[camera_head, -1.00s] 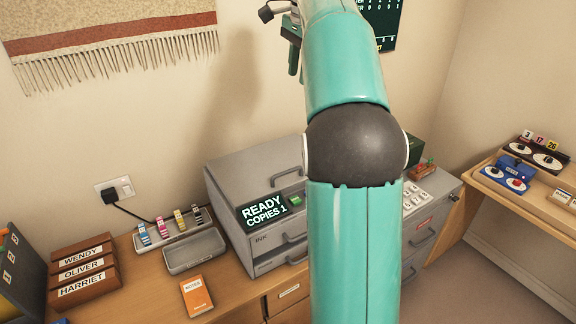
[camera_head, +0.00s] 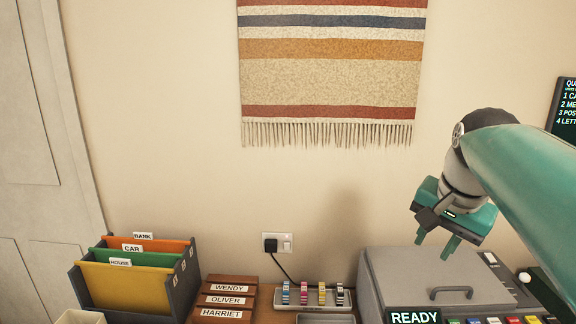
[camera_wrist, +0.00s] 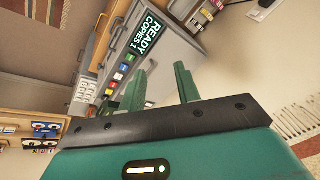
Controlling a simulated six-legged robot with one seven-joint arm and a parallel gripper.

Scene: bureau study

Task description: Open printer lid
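The grey printer (camera_head: 373,290) stands on the desk at the lower right of the head view. Its lid (camera_head: 430,283) looks closed, with a dark bar handle (camera_head: 451,291) on top. The READY display (camera_head: 414,317) is on its front. My gripper (camera_head: 434,242) is in the air above the lid, fingers pointing down, open and empty. In the wrist view the two green fingers (camera_wrist: 160,88) are apart with nothing between them. The printer (camera_wrist: 160,50) and its display (camera_wrist: 146,36) show beyond them, tilted.
Ink cartridges in a tray (camera_head: 313,307) stand left of the printer. Further left are wooden name trays (camera_head: 228,289) and a folder box (camera_head: 178,288). A plug with a cable (camera_head: 271,245) sits in the wall socket. The wall is close behind the desk.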

